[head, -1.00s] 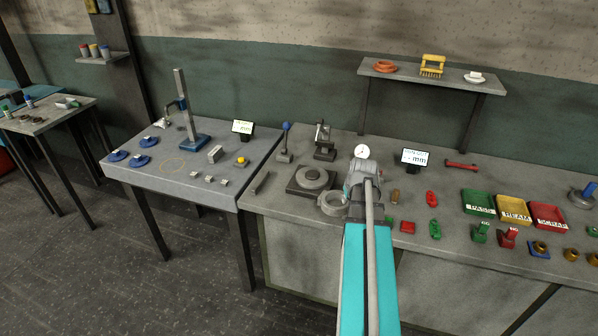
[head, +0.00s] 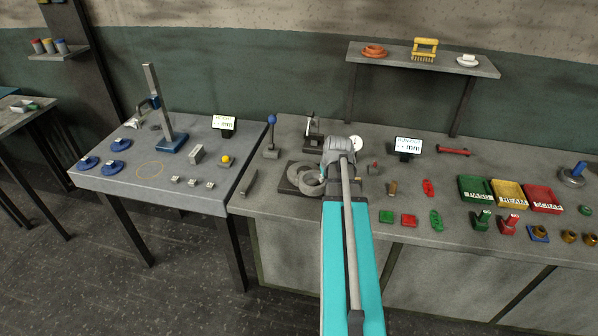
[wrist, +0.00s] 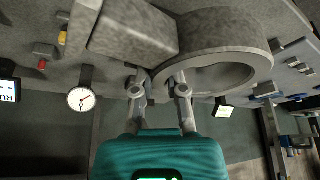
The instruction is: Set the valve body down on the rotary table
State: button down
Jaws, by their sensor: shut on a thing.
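The contact between valve body and table is hidden. In the head view my wrist covers the fingers.
A display (head: 407,146) is to the right. Small red and green parts lie right of my arm, with green, yellow and red trays (head: 545,197) beyond.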

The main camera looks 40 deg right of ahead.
jog(key=shift+w+a, duration=0.1)
jog(key=shift+w, duration=0.15)
jog(key=shift+r, duration=0.15)
jog(key=shift+n+t+y, duration=0.3)
jog(key=shift+n+y, duration=0.1)
jog(key=shift+n, duration=0.5)
jog(key=w+r+p, duration=0.2)
jog(key=w+a+r+p, duration=0.2)
jog(key=w+r+p, duration=0.1)
jog(key=shift+w+a+r+p, duration=0.25)
jog(key=shift+w+r+p, duration=0.05)
jog(key=shift+r+p, duration=0.05)
jog(key=shift+w+a+r+p, duration=0.25)
jog(key=shift+w+r+p, duration=0.05)
jog(key=shift+w, duration=0.15)
jog(key=shift+w+d+f+b, duration=4.55)
jog(key=shift+w+d, duration=0.05)
jog(key=shift+w, duration=0.1)
jog(key=shift+f, duration=0.1)
